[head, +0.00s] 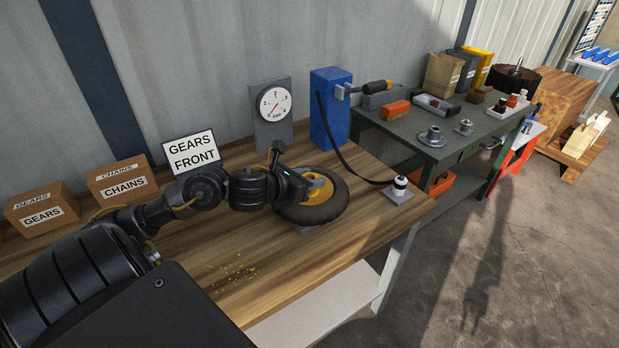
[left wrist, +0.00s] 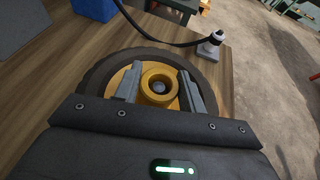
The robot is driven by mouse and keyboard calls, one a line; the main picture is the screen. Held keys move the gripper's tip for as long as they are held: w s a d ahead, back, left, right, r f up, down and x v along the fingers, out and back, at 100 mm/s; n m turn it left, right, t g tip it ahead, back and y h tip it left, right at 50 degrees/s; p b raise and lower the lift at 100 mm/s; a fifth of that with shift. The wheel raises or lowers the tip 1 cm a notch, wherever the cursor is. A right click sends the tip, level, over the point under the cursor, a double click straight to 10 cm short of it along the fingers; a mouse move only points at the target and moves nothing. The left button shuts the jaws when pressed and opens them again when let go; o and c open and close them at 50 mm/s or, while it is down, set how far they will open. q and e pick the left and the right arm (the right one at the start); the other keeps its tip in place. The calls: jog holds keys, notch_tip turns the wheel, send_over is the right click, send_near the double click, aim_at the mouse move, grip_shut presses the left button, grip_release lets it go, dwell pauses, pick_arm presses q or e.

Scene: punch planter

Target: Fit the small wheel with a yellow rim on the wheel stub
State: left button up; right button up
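The small wheel (head: 328,208), with a black tire and yellow rim, lies nearly flat over the wooden bench. My left gripper (head: 298,184) reaches it from above. In the left wrist view the wheel (left wrist: 92,80) fills the middle, and the fingers of my left gripper (left wrist: 160,88) lie close against both sides of its raised yellow hub, appearing shut on it. A grey round spot shows inside the hub bore; I cannot tell whether it is the stub's end. The wheel stub is not clearly visible. My right gripper is out of view.
A white nozzle (head: 398,189) on a black hose stands near the bench's right end, by the blue pump (head: 331,108). A gauge (head: 273,112) and labelled boxes (head: 123,180) line the back. The bench (head: 205,255) is mostly clear in front, with scattered yellow bits.

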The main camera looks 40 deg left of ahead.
aim_at(280, 206)
pick_arm(q)
jog(key=o, duration=0.5)
jog(key=shift+r, duration=0.2)
jog(key=shift+c, duration=0.2)
jog(key=shift+o, duration=0.3)
jog(key=shift+s+f, duration=0.1)
jog(key=shift+f, duration=0.2)
jog(key=shift+s+r, duration=0.2)
jog(key=shift+s, duration=0.15)
jog(key=v, duration=0.5)
jog(key=shift+r, duration=0.2)
jog(key=p+v, duration=0.2)
jog(key=p, duration=0.1)
jog(key=shift+s+r, duration=0.25)
jog(key=shift+s, duration=0.05)
jog(key=p+v, duration=0.2)
jog(key=shift+f+p, duration=0.1)
jog(key=shift+p, duration=0.25)
jog(key=shift+s, duration=0.1)
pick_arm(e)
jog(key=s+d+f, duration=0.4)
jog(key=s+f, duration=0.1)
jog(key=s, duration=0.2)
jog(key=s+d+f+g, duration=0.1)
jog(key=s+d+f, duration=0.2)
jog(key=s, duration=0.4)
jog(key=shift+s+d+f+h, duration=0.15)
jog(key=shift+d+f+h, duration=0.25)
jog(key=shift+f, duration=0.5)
